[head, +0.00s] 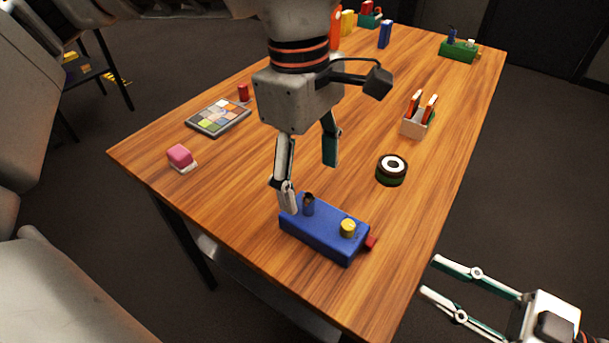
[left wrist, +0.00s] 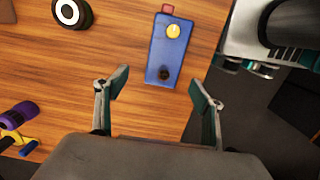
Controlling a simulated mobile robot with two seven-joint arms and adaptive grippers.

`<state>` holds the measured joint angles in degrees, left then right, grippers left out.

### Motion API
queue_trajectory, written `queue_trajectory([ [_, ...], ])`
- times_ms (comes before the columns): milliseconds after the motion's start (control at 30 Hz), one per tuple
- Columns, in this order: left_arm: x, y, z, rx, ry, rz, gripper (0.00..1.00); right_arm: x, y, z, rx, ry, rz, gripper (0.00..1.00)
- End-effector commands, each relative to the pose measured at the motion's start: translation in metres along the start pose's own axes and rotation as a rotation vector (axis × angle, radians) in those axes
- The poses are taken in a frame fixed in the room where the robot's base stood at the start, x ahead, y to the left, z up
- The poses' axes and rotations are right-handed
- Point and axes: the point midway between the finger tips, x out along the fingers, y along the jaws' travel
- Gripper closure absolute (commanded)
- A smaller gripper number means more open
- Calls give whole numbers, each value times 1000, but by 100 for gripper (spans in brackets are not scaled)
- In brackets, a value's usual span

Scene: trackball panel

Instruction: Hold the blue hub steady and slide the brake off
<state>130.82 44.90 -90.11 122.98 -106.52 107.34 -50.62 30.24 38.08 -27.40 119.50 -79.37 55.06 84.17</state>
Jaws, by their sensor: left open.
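The blue hub (head: 318,237) is a long blue block near the table's front edge. It has a yellow knob (head: 348,228) and a dark knob (head: 308,205) on top. A small red piece (head: 370,242) sticks out of its right end; I cannot tell for sure which part is the brake. My left gripper (head: 310,183) is open above the hub's dark-knob end, with nothing between its fingers. In the left wrist view the hub (left wrist: 163,50) lies ahead of the open fingers. My right gripper (head: 430,275) is open and empty, beyond the table edge, right of the hub.
A round dark-and-white ring piece (head: 391,170) and a white holder with orange parts (head: 416,119) stand behind the hub. A colour tile tray (head: 218,118) and a pink block (head: 180,156) lie to the left. The wood around the hub is clear.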

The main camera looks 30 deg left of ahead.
Motion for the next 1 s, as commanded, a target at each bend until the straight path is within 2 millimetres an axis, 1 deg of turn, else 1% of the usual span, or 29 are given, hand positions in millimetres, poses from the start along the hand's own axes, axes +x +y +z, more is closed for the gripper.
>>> queue_trajectory([
  [100, 3, -4, -3, 0, 55, -4, 32, 0, 0, 0, 1, 0, 0, 72],
  [333, 13, -8, -6, -4, 90, -12, 32, 0, 0, 0, 1, 0, 0, 72],
  [467, 29, -8, -8, -3, 89, -14, 32, 0, 0, 1, 1, 0, 0, 72],
  [700, 63, -9, -10, -3, 88, -14, 32, 0, 0, 0, 1, 0, 0, 72],
  [800, 74, -8, -11, -3, 87, -13, 32, 0, 0, 0, 1, 0, 0, 72],
  [1000, 84, -8, -12, -4, 87, -11, 32, 0, 0, 0, 0, 0, 0, 72],
])
